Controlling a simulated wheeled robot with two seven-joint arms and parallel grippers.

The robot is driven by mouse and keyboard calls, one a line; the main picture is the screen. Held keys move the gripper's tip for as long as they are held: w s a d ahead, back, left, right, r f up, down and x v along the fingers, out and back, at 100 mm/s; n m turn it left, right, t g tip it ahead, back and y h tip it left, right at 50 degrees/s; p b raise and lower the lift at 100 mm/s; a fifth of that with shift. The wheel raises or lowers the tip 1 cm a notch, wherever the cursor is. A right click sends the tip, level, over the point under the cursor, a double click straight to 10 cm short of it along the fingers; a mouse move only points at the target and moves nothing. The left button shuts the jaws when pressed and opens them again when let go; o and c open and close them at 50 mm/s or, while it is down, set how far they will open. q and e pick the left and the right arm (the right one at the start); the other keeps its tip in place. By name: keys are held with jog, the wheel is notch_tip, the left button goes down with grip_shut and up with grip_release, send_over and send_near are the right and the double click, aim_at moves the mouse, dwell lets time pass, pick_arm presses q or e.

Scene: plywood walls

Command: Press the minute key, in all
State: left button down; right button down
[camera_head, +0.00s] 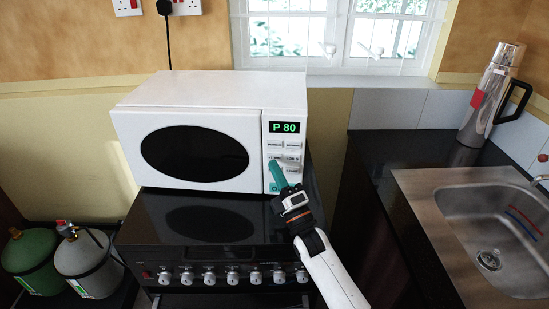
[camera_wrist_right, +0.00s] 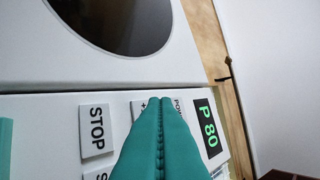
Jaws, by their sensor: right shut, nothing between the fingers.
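A white microwave (camera_head: 285,92) stands on a black stove, its door shut. Its green display (camera_head: 284,127) reads P 80; it also shows in the wrist view (camera_wrist_right: 208,130). The keypad (camera_head: 291,143) is below the display. My right gripper (camera_head: 272,164), with teal fingers, is shut and empty, its tips over the keys. In the wrist view its tips (camera_wrist_right: 160,100) cover part of the keys beside the STOP key (camera_wrist_right: 96,130). A plus sign and the start of "POW" show by the tips. I cannot make out a minute label or tell whether the tips touch a key. My left gripper is out of view.
The stove (camera_head: 215,235) has a row of knobs along its front. Two gas cylinders (camera_head: 85,262) stand at left. A dark counter (camera_head: 385,165) at right holds a steel sink (camera_head: 425,188) and a flask (camera_head: 485,100). A window is behind.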

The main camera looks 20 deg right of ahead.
jog(key=shift+w, duration=0.15)
jog(key=shift+w+d, duration=0.15)
jog(key=shift+w, duration=0.1)
jog(key=shift+w+d+b, duration=0.15)
jog(key=shift+w+b, duration=0.15)
jog(key=shift+b, duration=0.25)
dwell(0.6)
jog(key=shift+s+r, duration=0.1)
jog(key=shift+s, duration=0.05)
jog(key=shift+s+a+p, duration=0.3)
jog(key=shift+s+p, duration=0.1)
jog(key=shift+s, duration=0.2)
jog(key=s, duration=0.1)
jog(key=s+a+p, duration=0.1)
jog(key=s, duration=0.1)
jog(key=s+a+p, duration=0.1)
jog(key=shift+s, duration=0.3)
dwell(0.3)
